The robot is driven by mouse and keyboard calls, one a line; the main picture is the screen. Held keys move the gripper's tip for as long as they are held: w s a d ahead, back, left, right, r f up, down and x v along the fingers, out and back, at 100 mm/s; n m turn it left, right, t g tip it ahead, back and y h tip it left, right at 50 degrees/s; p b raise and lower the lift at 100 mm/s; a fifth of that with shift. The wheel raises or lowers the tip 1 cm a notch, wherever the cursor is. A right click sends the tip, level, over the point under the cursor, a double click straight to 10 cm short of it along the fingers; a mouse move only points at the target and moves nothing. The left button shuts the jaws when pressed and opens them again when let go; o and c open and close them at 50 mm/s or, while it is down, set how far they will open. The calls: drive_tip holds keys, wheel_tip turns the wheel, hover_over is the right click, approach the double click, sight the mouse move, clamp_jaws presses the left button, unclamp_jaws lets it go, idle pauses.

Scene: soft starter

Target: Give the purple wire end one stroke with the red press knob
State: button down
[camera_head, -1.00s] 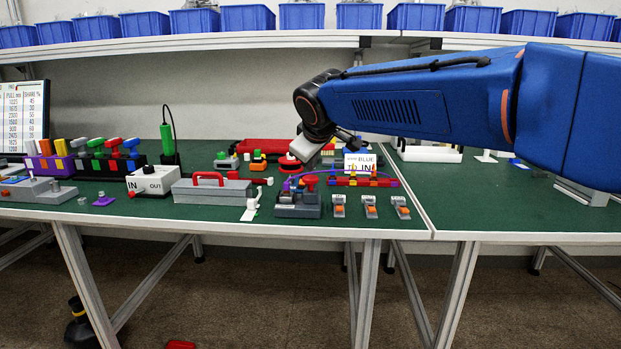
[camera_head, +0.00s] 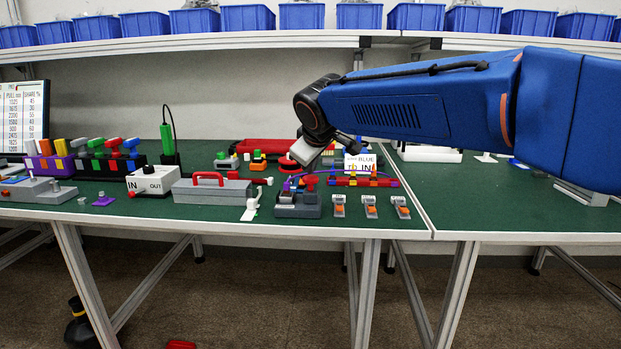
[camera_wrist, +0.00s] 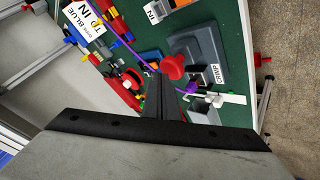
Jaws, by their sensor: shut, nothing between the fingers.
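The grey crimp press (camera_head: 298,208) stands near the table's front edge, with the red press knob (camera_head: 310,182) on top. In the wrist view the press (camera_wrist: 205,42) carries a "CRIMP" label, and its red knob (camera_wrist: 173,66) shows just beyond my fingertips. The purple wire (camera_wrist: 128,44) arcs toward the press; a purple piece (camera_wrist: 190,89) lies beside the press near the label. Whether the wire end sits inside the press I cannot tell. My gripper (camera_head: 296,163) is above and behind the press, shut and empty. Its dark fingers (camera_wrist: 158,80) point toward the knob without clear contact.
A grey toolbox (camera_head: 212,192) with a red handle stands left of the press. Several small grey-and-orange clamps (camera_head: 370,206) stand to its right. A "TO IN" sign (camera_head: 360,162) and a red terminal strip (camera_head: 350,181) stand behind. The right tabletop has free room.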

sight(311, 179)
drive_tip(key=shift+f, duration=1.15)
idle(1.3)
drive_tip(key=shift+r, duration=1.55)
drive_tip(key=shift+r, duration=2.5)
